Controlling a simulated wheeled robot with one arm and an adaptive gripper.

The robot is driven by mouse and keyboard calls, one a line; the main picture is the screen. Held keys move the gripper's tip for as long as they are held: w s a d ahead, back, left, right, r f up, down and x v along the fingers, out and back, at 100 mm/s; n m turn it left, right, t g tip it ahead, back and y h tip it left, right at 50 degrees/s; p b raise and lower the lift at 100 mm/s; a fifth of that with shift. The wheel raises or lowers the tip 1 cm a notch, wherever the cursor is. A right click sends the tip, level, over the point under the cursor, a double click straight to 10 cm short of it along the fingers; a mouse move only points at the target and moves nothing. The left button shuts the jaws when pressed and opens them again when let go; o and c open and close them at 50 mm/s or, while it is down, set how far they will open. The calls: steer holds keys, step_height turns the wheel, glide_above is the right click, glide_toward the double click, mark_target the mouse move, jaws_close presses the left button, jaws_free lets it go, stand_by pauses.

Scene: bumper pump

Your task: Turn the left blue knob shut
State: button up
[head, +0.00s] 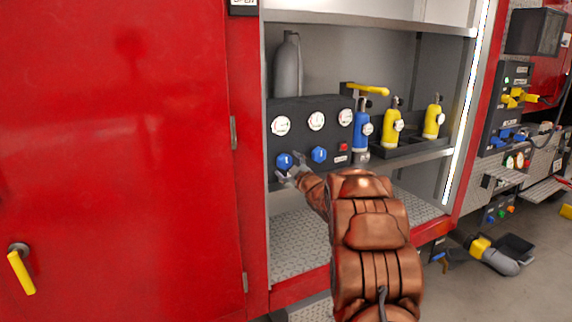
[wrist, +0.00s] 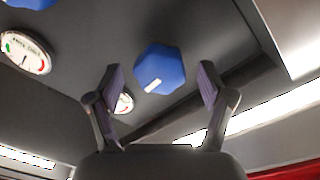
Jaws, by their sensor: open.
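The left blue knob (head: 284,161) sits low on the dark gauge panel, below the left gauge. My gripper (head: 293,169) is open in front of it, with its fingers near the knob. In the wrist view the knob (wrist: 160,66) shows a faceted rim and a white pointer mark, and appears between the two spread fingers of my gripper (wrist: 161,78). The fingertips lie to either side of it; I cannot tell whether either touches. A second blue knob (head: 319,155) is to the right, and its edge shows in the wrist view (wrist: 32,3).
Three round gauges (head: 316,121) sit above the knobs, and a red button (head: 343,147) is to the right. A blue cylinder (head: 361,131) and two yellow ones (head: 391,129) stand farther right. A red door (head: 120,160) borders the compartment on the left.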

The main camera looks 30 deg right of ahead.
steer(key=s, duration=0.9)
steer(key=shift+s+a+f, duration=0.3)
steer(key=shift+a+f, duration=0.05)
steer(key=shift+a, duration=0.1)
steer(key=s+a+f+m+g+p, duration=0.1)
steer(key=s+a+f+m+g, duration=0.1)
steer(key=s+a+g, duration=0.3)
steer(key=s+a+f+m+g+p, duration=0.1)
steer(key=s+a+g, duration=0.5)
steer(key=s+a, duration=0.7)
steer(key=s+a+f+m+g+p, duration=0.2)
steer(key=s+a+g, duration=0.4)
steer(key=s, duration=1.2)
steer(key=a+m+p, duration=0.1)
steer(key=a+m, duration=0.1)
steer(key=a, duration=0.1)
steer(key=shift+s+a+f+m, duration=0.25)
steer(key=shift+s+f+m, duration=0.05)
steer(key=shift+s+m, duration=0.1)
steer(key=s+a+g, duration=0.1)
steer(key=s, duration=0.3)
steer(key=s+a+g+y, duration=0.1)
steer(key=s+a, duration=0.1)
steer(key=s, duration=0.1)
steer(key=s+a+g+p, duration=0.1)
steer(key=s+a, duration=0.1)
steer(key=s, duration=0.2)
steer(key=shift+s+a+r+g+y, duration=0.1)
steer(key=shift+s+r+g+y, duration=0.2)
steer(key=shift+c, duration=0.3)
